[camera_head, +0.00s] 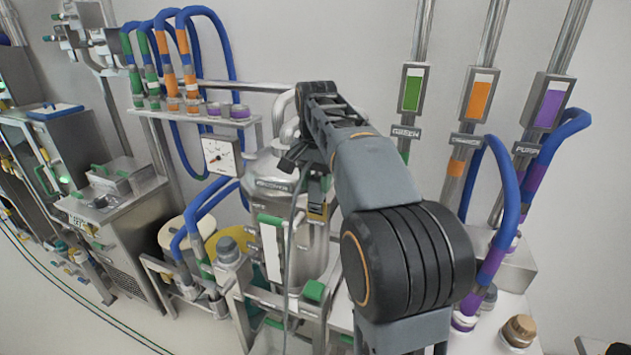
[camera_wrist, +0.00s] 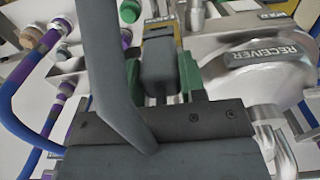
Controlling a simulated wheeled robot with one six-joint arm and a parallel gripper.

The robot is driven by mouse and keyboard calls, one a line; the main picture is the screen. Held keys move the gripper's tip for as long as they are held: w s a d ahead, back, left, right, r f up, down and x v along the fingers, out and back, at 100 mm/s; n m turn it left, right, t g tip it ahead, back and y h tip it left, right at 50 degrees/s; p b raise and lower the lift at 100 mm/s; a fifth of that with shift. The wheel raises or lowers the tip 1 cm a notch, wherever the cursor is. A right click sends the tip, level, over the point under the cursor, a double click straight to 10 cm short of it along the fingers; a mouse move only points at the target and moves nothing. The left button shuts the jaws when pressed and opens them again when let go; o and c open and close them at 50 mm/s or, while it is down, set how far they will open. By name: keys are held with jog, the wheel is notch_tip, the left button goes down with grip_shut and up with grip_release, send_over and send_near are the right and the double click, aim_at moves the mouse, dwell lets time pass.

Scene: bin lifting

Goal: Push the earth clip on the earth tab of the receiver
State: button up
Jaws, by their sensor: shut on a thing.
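The receiver (camera_head: 262,186) is a silver metal vessel behind my arm at mid-picture. Its labelled top (camera_wrist: 270,58) fills the right of the wrist view. My gripper (camera_head: 306,172) points down beside the receiver, shut on the earth clip. In the wrist view the clip (camera_wrist: 158,70) is a dark grey block with green parts at both sides. A grey cable (camera_head: 290,235) hangs below; it also crosses the wrist view (camera_wrist: 104,85). A yellow-marked piece (camera_wrist: 160,28), perhaps the earth tab, lies just beyond the clip. I cannot tell whether they touch.
Blue hoses (camera_head: 505,190) and posts with green, orange and purple plates stand at right. A metal frame (camera_head: 235,290) is below. Open floor (camera_head: 60,310) lies at lower left.

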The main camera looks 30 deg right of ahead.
jog(key=shift+f, duration=0.15)
jog(key=o, duration=1.2)
jog(key=shift+c, duration=0.2)
notch_tip(320, 180, up, 14)
jog(key=p, duration=0.4)
jog(key=s+a+f+n+t+b, duration=0.1)
jog(key=s+a+f+n, duration=0.2)
jog(key=f, duration=0.6)
jog(key=s+a+f+n+t+b, duration=0.1)
jog(key=s+a+f+n+t, duration=0.1)
jog(key=s+f, duration=0.5)
jog(key=s+a+f+n+t+b, duration=0.1)
jog(key=s+a+f+n, duration=0.3)
jog(key=f, duration=0.7)
jog(key=shift+s+f+t+b, duration=0.15)
jog(key=shift+s+t+b, duration=0.35)
jog(key=shift+s, duration=0.5)
